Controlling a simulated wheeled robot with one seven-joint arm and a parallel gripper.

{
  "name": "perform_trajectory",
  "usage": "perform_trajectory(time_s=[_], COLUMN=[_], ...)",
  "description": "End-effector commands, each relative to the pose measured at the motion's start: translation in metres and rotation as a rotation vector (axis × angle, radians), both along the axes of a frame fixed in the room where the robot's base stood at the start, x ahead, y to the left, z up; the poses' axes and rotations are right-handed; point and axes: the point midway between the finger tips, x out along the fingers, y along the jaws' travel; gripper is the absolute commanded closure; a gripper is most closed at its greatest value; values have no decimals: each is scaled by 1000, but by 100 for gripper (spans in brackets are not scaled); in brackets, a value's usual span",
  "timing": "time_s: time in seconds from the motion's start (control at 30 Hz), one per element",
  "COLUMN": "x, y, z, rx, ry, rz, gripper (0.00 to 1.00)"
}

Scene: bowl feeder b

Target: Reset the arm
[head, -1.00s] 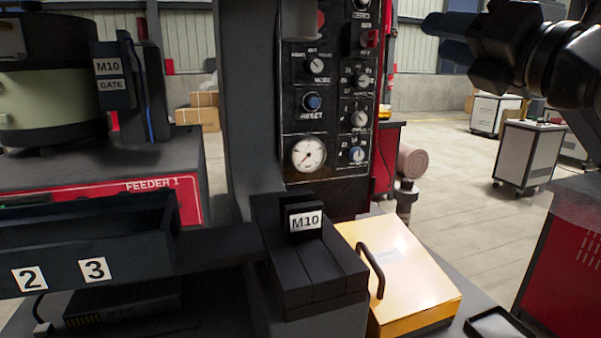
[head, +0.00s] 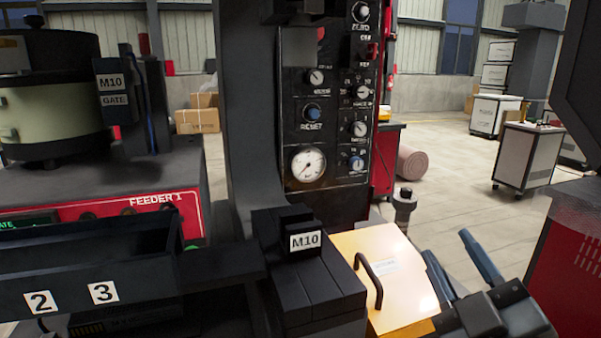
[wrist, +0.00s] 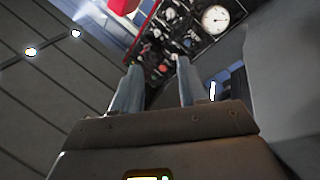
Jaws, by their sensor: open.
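My gripper (head: 455,262) is at the lower right of the head view, pointing up and to the left. Its two blue-grey fingers are apart with nothing between them. It is in front of the right side of the yellow box (head: 370,244) with a dark handle. In the wrist view my gripper (wrist: 155,85) also shows two spread, empty fingers, with the control panel (wrist: 190,25) and its round gauge beyond them. My upper arm parts cover the right edge of the head view.
The black panel (head: 330,100) with knobs and a gauge stands at centre. A dark block labelled M10 (head: 305,265) is left of the yellow box. The feeder (head: 55,115) and a tray with labels 2 and 3 (head: 130,270) are at left. Open floor (head: 445,165) lies behind at right.

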Motion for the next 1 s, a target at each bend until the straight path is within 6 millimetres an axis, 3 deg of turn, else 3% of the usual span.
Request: perform_trajectory(time_s=[0.03,0.2,0.5,0.73,0.9,1.0], x=[-14,-61,-161,-245,-302,-326], y=[3,4,2,-7,-18,-24], z=[-17,-63,-125,-150,-154,-153], rx=[60,247,500,637,707,735], ry=[35,124,278,394,473,508], rz=[1,-7,-36,-53,-57,-55], gripper=[57,57,57,57,57,57])
